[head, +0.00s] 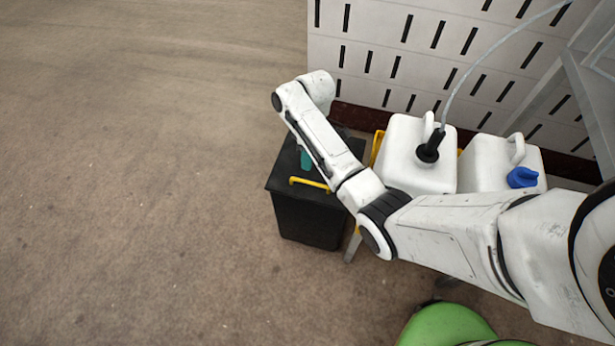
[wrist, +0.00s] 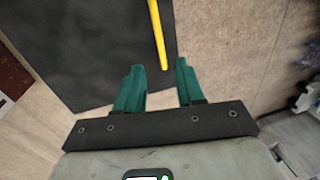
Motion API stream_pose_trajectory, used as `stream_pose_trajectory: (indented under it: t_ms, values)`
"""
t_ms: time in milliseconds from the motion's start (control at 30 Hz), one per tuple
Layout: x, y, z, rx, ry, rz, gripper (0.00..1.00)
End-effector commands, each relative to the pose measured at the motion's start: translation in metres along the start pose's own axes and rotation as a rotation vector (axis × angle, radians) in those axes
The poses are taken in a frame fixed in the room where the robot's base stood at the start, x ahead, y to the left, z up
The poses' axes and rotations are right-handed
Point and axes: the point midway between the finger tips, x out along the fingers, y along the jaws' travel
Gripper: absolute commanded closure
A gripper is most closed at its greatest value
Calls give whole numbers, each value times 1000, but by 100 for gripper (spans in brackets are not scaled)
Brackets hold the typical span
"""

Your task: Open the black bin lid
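The black bin (head: 307,218) stands on the floor left of the white canisters in the head view. Its dark lid (head: 283,177) lies flat on top and looks shut. A yellow handle (head: 309,184) runs along the lid near its front edge; it also shows in the wrist view (wrist: 157,35). My gripper (wrist: 158,80) has green fingers spread apart with nothing between them. The fingertips are close to the handle's lower end in the wrist view. In the head view my arm hides part of the lid, and only a bit of green finger (head: 306,160) shows.
A white canister (head: 405,160) with a black cap and hose stands right of the bin. Another white canister (head: 483,165) with a blue cap (head: 522,177) stands beside it. A white slotted panel (head: 390,45) is behind. The floor to the left (head: 130,190) is clear.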

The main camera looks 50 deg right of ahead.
Motion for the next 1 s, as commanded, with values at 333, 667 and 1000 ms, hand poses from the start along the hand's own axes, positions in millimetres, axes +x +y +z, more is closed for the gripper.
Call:
stream_pose_trajectory:
  t_ms: [333, 667, 1000]
  values:
    - [63, 0, 1, 2, -2, -1, 62]
    - [82, 0, 0, 2, 0, 1, 62]
    - [82, 0, 0, 2, 0, 1, 74]
